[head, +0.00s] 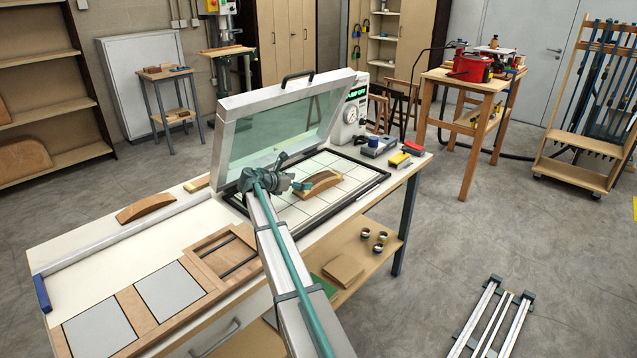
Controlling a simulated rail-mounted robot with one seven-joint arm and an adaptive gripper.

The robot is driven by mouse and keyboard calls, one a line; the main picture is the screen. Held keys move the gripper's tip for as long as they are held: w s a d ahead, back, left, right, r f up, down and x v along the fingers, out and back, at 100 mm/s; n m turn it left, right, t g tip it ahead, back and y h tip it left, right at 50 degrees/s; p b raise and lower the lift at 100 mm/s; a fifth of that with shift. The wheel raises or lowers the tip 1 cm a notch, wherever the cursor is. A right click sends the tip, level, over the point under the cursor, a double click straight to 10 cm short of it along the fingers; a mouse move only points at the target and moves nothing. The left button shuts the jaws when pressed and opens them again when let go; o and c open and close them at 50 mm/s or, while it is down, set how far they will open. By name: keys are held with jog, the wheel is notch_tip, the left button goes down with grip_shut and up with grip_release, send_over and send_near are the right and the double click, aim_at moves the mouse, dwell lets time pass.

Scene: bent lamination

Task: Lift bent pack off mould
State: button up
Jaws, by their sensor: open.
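A curved wooden piece (319,184), which looks like the bent pack on its mould, sits on the gridded bed (338,168) of the press. Pack and mould cannot be told apart at this size. The press lid (288,122), a grey frame with a greenish clear sheet, stands raised behind the bed. My gripper (302,186) is at the left end of the curved piece, close to it. It is open and holds nothing that I can see. Whether it touches the piece is unclear. My arm hides the near left part of the bed.
Another curved wooden piece (145,207) lies on the bench at left. A wooden frame (222,256) with grey panels lies along the front. A white machine (350,112) with a lit display stands behind the bed. Small tools (401,159) lie at the bench's right end.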

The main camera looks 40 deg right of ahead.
aim_at(314, 180)
jog(key=p+x, duration=0.1)
jog(key=x, duration=0.4)
jog(key=shift+r, duration=0.1)
jog(key=shift+c, duration=0.3)
jog(key=c, duration=1.2)
jog(key=shift+c, duration=0.2)
jog(key=shift+r, duration=0.15)
